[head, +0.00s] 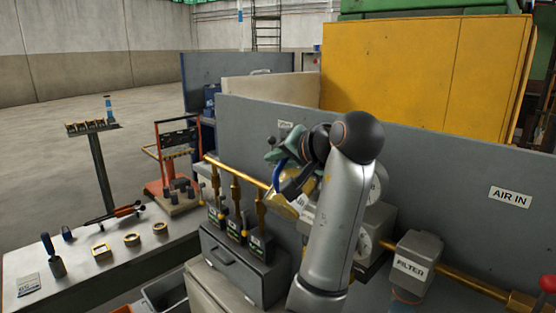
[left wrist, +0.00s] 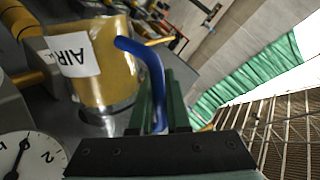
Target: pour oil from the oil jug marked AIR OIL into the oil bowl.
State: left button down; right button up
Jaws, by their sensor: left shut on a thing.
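My left gripper (head: 276,160) is in front of the grey panel, partly hidden by my own arm. In the left wrist view its green fingers (left wrist: 165,105) are shut on the blue handle of the oil jug (left wrist: 105,60). The jug is yellow-gold, with a white label whose visible letters read AIR. In the head view a small part of the jug (head: 284,206) shows below the gripper, looking tilted, beside the brass pipe. I cannot pick out the oil bowl; my arm covers part of the equipment there. My right gripper is not in view.
A brass pipe (head: 238,171) runs above a grey box (head: 238,262). A filter unit (head: 412,262) stands right of my arm, and a dial gauge (left wrist: 18,157) is close in the left wrist view. A table (head: 150,248) with small parts stands at left.

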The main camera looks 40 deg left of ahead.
pick_arm(q)
jog(key=shift+w+r+m+g, duration=0.5)
jog(key=shift+w+r, duration=0.05)
jog(key=shift+r, duration=0.3)
dwell(2.3)
dwell(0.9)
jog(key=b, duration=0.1)
jog(key=f+b, duration=0.1)
jog(key=shift+s+f+n+t+b, duration=0.2)
jog(key=shift+s+n+t+b, duration=0.1)
jog(key=shift+s, duration=0.05)
jog(key=shift+s+f+n+t+b, duration=0.3)
jog(key=shift+s+t+b, duration=0.1)
jog(key=shift+b, duration=0.45)
jog(key=shift+r, duration=0.1)
jog(key=f+b, duration=0.1)
jog(key=f+n+t+b, duration=0.1)
jog(key=b, duration=0.1)
jog(key=shift+s+y+b, duration=0.25)
jog(key=shift+y+b, duration=0.05)
jog(key=shift+s+f+b, duration=0.1)
jog(key=shift+b, duration=0.25)
